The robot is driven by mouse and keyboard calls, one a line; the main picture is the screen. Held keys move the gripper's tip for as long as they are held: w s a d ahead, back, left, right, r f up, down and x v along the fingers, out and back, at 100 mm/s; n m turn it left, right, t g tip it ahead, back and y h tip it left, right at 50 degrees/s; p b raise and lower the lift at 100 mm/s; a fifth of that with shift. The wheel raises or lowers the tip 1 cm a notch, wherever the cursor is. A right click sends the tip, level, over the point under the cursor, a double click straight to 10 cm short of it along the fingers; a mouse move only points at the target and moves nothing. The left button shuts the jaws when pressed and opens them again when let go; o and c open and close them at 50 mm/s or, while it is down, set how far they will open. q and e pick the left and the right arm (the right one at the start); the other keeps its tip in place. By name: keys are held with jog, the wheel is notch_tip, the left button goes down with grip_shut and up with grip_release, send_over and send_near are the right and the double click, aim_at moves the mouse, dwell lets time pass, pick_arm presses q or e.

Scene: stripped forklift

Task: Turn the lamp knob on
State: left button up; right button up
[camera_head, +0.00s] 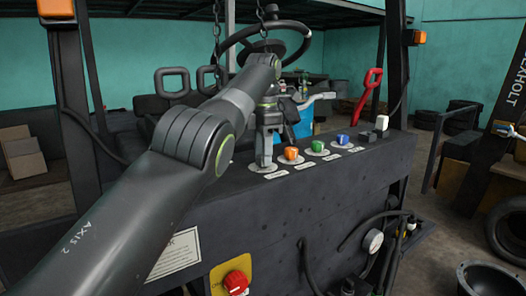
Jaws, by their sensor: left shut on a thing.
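My left gripper (264,158) points down at the left end of the row of controls on the dark panel (345,180). It is shut on a knob there; the gripper covers most of that knob, and only part of its round base plate shows. To its right stand an orange knob (291,153), a green knob (317,146) and a blue knob (342,139), each on a round plate. The small labels in front of them are too small to read, so I cannot tell which names the lamp. My right gripper is not in view.
A black and white switch (381,124) stands at the panel's right end. A red lever (369,90) rises behind it. The steering wheel (276,42) and hanging chains are behind my left arm. A red button (236,282) and a gauge (373,241) are on the panel's front.

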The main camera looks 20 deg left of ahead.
pick_arm(q)
jog(key=shift+m, duration=2.2)
jog(key=o, duration=1)
